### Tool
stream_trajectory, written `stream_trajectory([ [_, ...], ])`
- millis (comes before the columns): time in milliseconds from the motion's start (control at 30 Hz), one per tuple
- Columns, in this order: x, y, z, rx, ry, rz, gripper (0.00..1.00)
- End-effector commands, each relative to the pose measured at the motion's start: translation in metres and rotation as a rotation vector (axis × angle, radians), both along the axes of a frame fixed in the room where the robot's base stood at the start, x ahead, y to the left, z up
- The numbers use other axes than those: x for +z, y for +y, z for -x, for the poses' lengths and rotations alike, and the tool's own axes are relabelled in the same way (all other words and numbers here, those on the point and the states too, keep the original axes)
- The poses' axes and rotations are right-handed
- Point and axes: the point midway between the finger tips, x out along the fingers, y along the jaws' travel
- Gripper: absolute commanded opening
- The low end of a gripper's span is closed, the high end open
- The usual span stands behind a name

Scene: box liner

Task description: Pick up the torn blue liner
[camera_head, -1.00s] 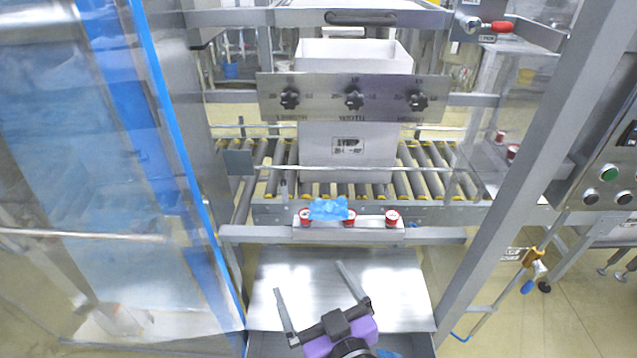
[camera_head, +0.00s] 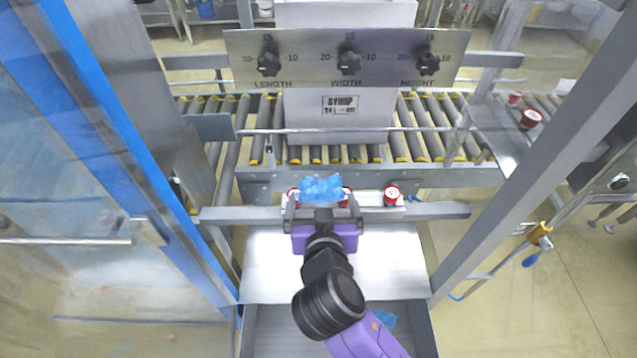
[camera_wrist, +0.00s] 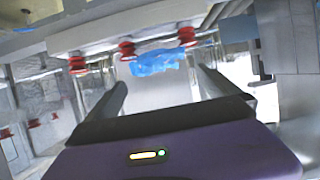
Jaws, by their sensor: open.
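The torn blue liner (camera_head: 321,188) is a small crumpled blue piece. In the wrist view the liner (camera_wrist: 156,62) shows ahead, between and beyond my two fingers. My gripper (camera_head: 322,201) is open, with one finger to each side of the liner in the head view. In the wrist view the fingers (camera_wrist: 162,82) are apart and nothing is held between them. Whether a finger touches the liner cannot be told.
Behind are the roller conveyor (camera_head: 425,125), a white box (camera_head: 345,110) and a panel with black knobs (camera_head: 348,60). A metal sheet (camera_head: 385,265) slopes below. A blue-edged door (camera_head: 120,150) stands left, a metal post (camera_head: 530,150) right.

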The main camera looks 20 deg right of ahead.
Motion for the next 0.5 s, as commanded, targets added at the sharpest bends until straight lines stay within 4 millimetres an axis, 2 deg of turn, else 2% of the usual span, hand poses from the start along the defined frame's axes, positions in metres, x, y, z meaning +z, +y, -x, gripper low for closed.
stream_trajectory([
  [333,-0.009,-0.011,-0.029,-0.001,-0.003,-0.005,1.00],
  [500,-0.014,-0.018,-0.052,-0.003,-0.003,-0.006,1.00],
])
